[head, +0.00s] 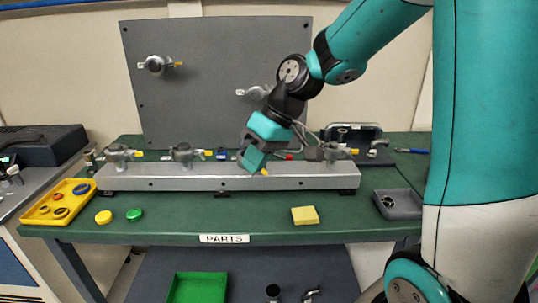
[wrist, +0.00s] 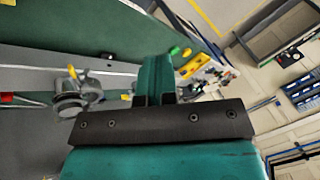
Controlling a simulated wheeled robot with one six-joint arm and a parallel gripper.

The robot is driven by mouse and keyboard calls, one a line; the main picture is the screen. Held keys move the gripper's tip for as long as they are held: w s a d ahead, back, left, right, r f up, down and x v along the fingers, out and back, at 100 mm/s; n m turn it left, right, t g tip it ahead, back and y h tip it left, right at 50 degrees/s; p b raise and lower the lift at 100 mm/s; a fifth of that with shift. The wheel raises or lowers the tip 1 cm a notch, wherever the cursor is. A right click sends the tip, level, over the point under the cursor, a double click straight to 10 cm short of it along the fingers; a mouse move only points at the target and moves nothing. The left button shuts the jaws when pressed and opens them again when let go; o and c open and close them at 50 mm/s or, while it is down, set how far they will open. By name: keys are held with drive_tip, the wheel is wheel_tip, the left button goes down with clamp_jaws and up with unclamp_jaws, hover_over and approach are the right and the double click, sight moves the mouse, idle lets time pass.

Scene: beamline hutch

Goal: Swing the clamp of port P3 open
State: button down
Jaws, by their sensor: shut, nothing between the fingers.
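A grey rail (head: 220,178) on the green bench carries several metal clamped ports with yellow-tipped handles. One clamp (head: 118,153) is at the left end, a second (head: 184,152) right of it, and another (head: 338,152) near the right end. My gripper (head: 252,160) points down at the rail between the second and the right-end clamps and hides part of it. A yellow tip (head: 265,171) shows beside it. In the wrist view the teal fingers (wrist: 157,78) are together and empty; a clamp (wrist: 76,95) with a yellow handle stands apart to their left. I cannot read which port is P3.
A grey upright panel (head: 215,75) with two mounted fittings stands behind the rail. A yellow tray (head: 60,202), yellow and green caps, and a yellow sponge (head: 305,215) lie in front. A grey box (head: 398,204) stands at right. The bench front between caps and sponge is clear.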

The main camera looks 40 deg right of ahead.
drive_tip(key=m+t+p, duration=0.2)
approach(267, 171)
wheel_tip(267, 171, up, 2)
drive_tip(key=s+a, duration=0.1)
drive_tip(key=d+f+m, duration=0.1)
drive_tip(key=d, duration=0.6)
drive_tip(key=a+r+p+x, duration=0.1)
drive_tip(key=p+x, duration=0.4)
drive_tip(key=x, duration=0.7)
drive_tip(key=shift+a+r+t, duration=0.25)
drive_tip(key=shift+a+t, duration=0.15)
drive_tip(key=shift+a, duration=0.4)
drive_tip(key=shift+w, duration=0.1)
drive_tip(key=shift+a+b, duration=0.75)
drive_tip(key=shift+a, duration=0.3)
